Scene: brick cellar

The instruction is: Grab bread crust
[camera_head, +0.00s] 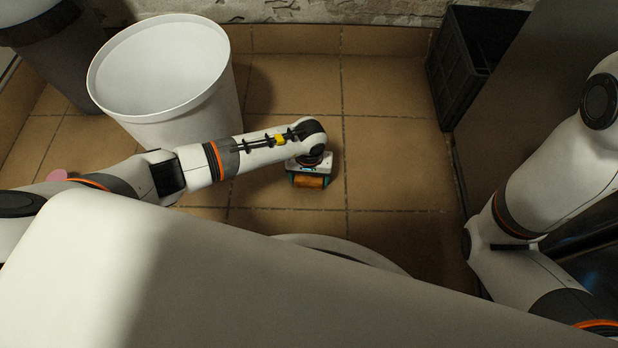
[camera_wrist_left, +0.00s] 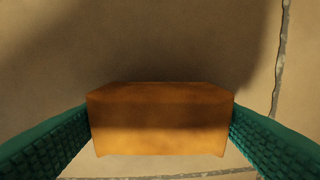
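The bread crust is an orange-brown block (camera_head: 309,183) low over or on the tiled floor, between the teal fingers of my left gripper (camera_head: 309,181). In the left wrist view the crust (camera_wrist_left: 160,120) fills the space between the two ribbed fingers (camera_wrist_left: 160,118). The fingers meet its left and right sides with no visible gap, so the gripper looks shut on it. Whether the crust still touches the floor I cannot tell. My right arm shows at the right of the head view, but its gripper is out of view.
A large white bin (camera_head: 165,75) stands open behind my left forearm. A black crate (camera_head: 468,60) is at the back right by the wall. A pink round thing (camera_head: 57,176) lies at the far left, partly hidden. Bare floor tiles (camera_head: 385,150) lie right of the gripper.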

